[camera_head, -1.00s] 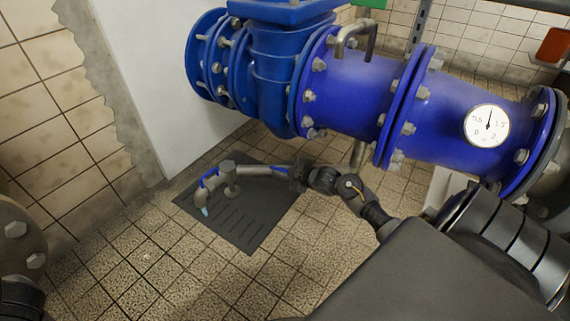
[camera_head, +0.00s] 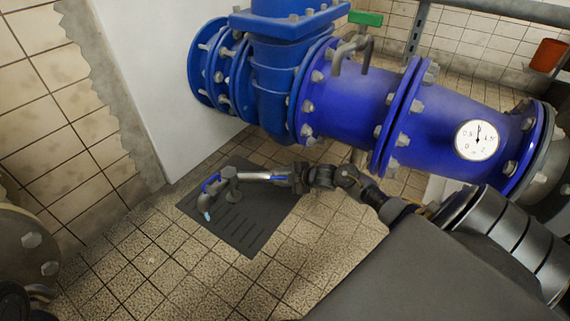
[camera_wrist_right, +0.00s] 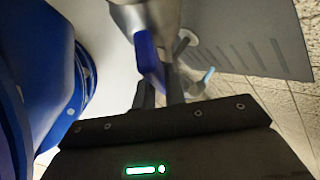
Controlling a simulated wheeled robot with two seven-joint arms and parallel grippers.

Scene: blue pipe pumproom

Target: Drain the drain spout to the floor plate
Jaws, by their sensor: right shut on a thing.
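The drain spout (camera_head: 206,201) is a grey pipe with a down-bent end and blue on its upper side. A short pale-blue streak, like water, shows at its mouth. The spout stands over the dark slotted floor plate (camera_head: 240,230). My right gripper (camera_head: 283,178) is at the pipe's right end, shut on a blue handle. In the right wrist view, the blue handle (camera_wrist_right: 149,62) sits at the two dark fingers, and the pale streak and plate (camera_wrist_right: 250,35) lie beyond. The fingers partly hide the handle. My left gripper is not clearly visible.
A large blue flanged pipe (camera_head: 345,95) with a round gauge (camera_head: 477,140) runs above and behind my right arm. A green handle (camera_head: 366,18) is at the top. A white wall block (camera_head: 155,80) stands behind the plate. Tiled floor (camera_head: 150,260) is free in front.

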